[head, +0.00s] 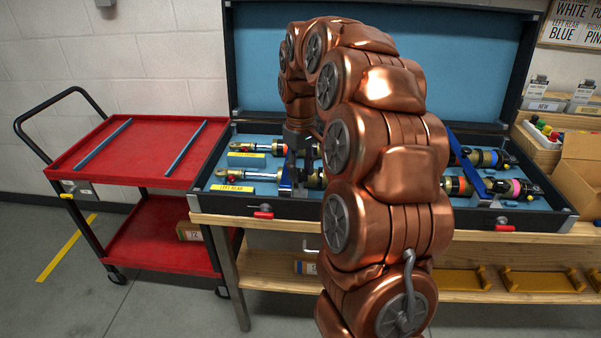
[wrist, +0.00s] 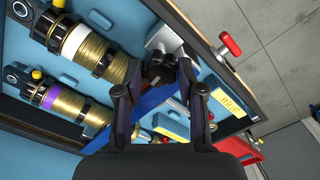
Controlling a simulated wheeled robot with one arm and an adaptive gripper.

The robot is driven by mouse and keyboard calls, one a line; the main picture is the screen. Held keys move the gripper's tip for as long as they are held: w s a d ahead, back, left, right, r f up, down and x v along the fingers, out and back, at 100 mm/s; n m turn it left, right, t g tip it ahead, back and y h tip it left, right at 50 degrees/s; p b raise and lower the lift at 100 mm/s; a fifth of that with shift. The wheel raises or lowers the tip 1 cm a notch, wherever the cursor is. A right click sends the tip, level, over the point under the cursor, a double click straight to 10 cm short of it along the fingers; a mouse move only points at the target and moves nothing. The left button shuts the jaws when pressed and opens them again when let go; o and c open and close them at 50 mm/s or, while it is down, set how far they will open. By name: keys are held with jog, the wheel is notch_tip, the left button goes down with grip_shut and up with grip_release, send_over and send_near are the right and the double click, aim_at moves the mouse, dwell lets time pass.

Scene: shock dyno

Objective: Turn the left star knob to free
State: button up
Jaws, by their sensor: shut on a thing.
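The black star knob (wrist: 157,70) sits at the front end of a blue clamp bar (wrist: 140,108) in the wrist view. My gripper (wrist: 164,82) has a finger on each side of the knob and is shut on it. In the head view my gripper (head: 302,150) points down into the left half of the open case, by the left blue bar (head: 287,178). My arm and fingers hide the knob there. The knob's exact angle is not clear.
The open black case (head: 210,180) has a blue lining and holds several shock absorbers (head: 485,157). Red latches (head: 263,213) project from its front edge. A second blue bar (head: 471,178) lies to the right. A red cart (head: 150,150) stands left; a cardboard box (head: 583,165) is right.

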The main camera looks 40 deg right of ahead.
aim_at(301, 172)
jog(key=shift+m, duration=0.6)
jog(key=o, duration=1.1)
jog(key=shift+o, duration=0.2)
notch_tip(301, 172, up, 12)
dwell(0.8)
